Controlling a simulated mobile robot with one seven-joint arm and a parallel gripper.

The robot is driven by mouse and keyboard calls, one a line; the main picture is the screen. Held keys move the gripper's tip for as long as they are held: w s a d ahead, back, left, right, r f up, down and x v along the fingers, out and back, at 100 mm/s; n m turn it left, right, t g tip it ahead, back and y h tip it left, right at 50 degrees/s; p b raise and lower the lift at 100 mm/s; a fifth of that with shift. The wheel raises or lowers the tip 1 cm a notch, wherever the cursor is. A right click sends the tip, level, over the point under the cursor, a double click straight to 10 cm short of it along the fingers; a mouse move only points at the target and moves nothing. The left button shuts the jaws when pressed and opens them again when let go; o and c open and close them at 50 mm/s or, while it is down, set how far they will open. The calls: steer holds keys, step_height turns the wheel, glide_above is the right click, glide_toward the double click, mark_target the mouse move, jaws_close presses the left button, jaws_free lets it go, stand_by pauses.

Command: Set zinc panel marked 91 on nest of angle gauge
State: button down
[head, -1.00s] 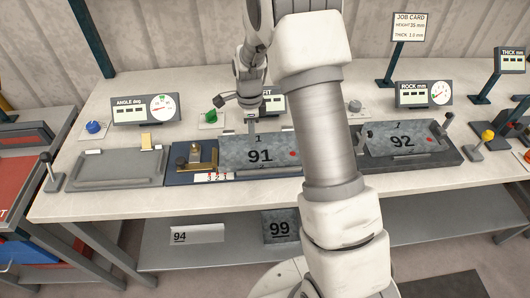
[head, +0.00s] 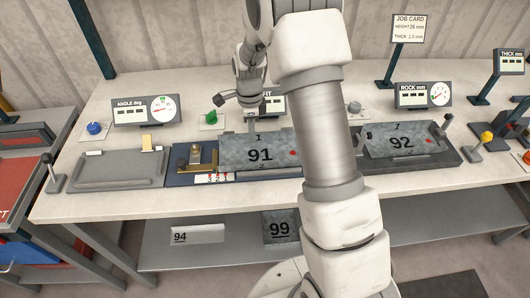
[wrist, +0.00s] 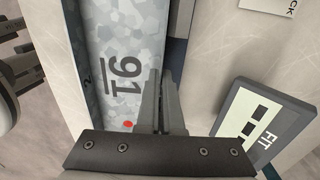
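The zinc panel marked 91 (head: 240,157) is a mottled grey plate with a red dot, over the middle fixture of the bench. It also shows close up in the wrist view (wrist: 115,45). My gripper (head: 253,132) is at its back edge. In the wrist view the fingers (wrist: 160,85) are close together on that edge, shut on the panel. The panel appears slightly raised and tilted; its underside is hidden. The nest of the angle gauge (head: 112,170) is an empty dark grey tray at left, in front of the ANGLE deg display (head: 145,109).
Panel 92 (head: 402,143) lies in the right fixture. Panels 94 (head: 197,234) and 99 (head: 280,228) are below.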

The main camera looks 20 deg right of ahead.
steer(key=shift+r+p, duration=2)
steer(key=shift+r, duration=1.35)
steer(key=shift+f, duration=0.1)
